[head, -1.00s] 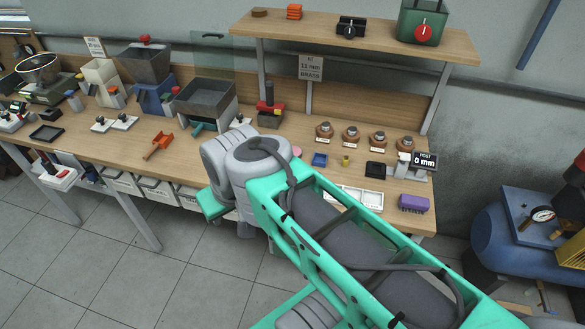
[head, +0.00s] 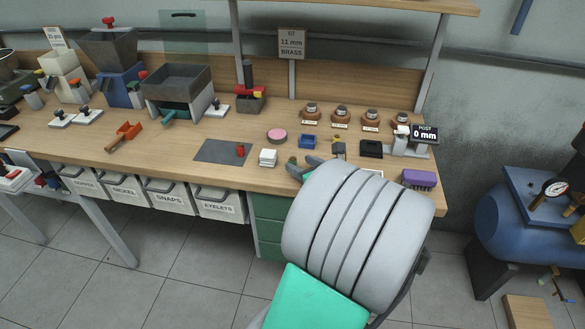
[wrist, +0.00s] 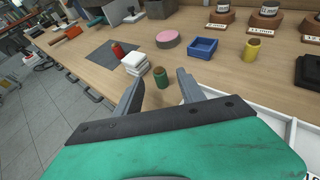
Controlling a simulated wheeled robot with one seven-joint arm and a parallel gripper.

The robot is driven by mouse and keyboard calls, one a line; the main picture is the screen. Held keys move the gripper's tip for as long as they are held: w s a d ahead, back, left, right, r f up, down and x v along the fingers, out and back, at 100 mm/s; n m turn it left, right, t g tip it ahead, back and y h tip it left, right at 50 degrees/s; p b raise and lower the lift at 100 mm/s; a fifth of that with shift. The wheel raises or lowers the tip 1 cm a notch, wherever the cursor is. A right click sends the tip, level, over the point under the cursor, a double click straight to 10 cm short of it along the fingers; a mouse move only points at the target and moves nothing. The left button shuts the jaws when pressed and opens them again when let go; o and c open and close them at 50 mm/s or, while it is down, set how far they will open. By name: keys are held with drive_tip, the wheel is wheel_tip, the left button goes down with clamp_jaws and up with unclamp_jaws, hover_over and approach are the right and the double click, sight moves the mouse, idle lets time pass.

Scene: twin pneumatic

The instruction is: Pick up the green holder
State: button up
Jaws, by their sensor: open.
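The green holder (wrist: 161,77) is a small upright cylinder with a brownish top, standing on the wooden bench near its front edge. In the wrist view it appears between the tips of my gripper (wrist: 160,84), whose two dark fingers are spread apart. The fingers appear short of the holder, with no visible contact. In the head view my gripper (head: 309,166) is low over the bench front, and my grey wrist hides much of that area.
White square pads (wrist: 135,63) stand just left of the holder. Further off are a red holder (wrist: 117,50) on a dark mat, a pink disc (wrist: 168,39), a blue tray (wrist: 203,47) and a yellow holder (wrist: 252,49). A white tray (wrist: 285,122) lies close on the right.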

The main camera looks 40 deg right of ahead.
sight(294, 162)
drive_tip(key=x, duration=0.4)
drive_tip(key=shift+w+a+f, duration=0.1)
drive_tip(key=shift+w+f, duration=0.15)
drive_tip(key=shift+w, duration=0.35)
drive_tip(key=shift+c, duration=0.6)
clamp_jaws()
